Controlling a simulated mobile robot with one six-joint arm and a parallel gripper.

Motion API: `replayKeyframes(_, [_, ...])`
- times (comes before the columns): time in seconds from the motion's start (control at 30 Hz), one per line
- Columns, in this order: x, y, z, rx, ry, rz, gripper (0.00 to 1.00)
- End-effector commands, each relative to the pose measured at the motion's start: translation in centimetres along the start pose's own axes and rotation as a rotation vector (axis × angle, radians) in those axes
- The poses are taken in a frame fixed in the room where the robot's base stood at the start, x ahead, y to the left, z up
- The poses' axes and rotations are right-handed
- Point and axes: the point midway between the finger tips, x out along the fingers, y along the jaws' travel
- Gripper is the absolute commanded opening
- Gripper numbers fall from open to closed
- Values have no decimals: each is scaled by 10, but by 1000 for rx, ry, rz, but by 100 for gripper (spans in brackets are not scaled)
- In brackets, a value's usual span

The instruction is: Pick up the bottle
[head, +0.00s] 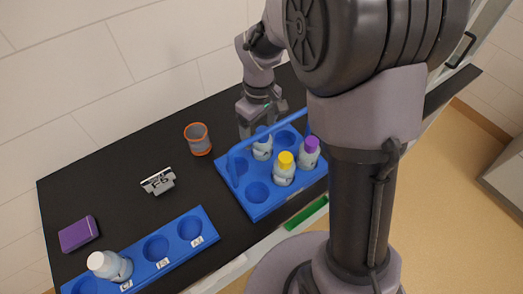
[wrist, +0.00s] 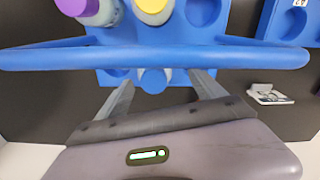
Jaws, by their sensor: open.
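A blue carrier (head: 262,206) with a raised handle (head: 232,165) stands on the black counter and holds three bottles. One has a yellow cap (head: 285,160) and one a purple cap (head: 310,145). The third bottle (head: 263,149) stands behind them, below my gripper (head: 258,122); its top is mostly hidden. In the wrist view my gripper (wrist: 164,80) is open, and part of that third bottle (wrist: 153,82) shows between the fingers, beyond the handle (wrist: 50,58). I cannot tell whether the fingers are beside or above it. Another bottle, white-capped (head: 102,263), stands in the front-left rack.
The blue rack (head: 212,236) at the front left has empty labelled holes. An orange-rimmed grey cup (head: 198,139), a small sign (head: 158,181) and a purple box (head: 78,233) stand on the counter (head: 110,170). The carrier handle crosses close to my gripper. Bare counter lies left of the cup.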

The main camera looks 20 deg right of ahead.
Motion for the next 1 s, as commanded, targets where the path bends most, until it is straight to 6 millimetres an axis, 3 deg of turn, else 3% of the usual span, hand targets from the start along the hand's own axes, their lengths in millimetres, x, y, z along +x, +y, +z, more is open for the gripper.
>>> replayKeyframes(0.27, [50,7,4,2,-2,-2,79])
replayKeyframes(0.47, [50,7,4,1,1,0,79])
replayKeyframes(0.87, [50,7,4,1,1,0,4])
replayKeyframes(1.0, [50,7,4,1,1,0,0])
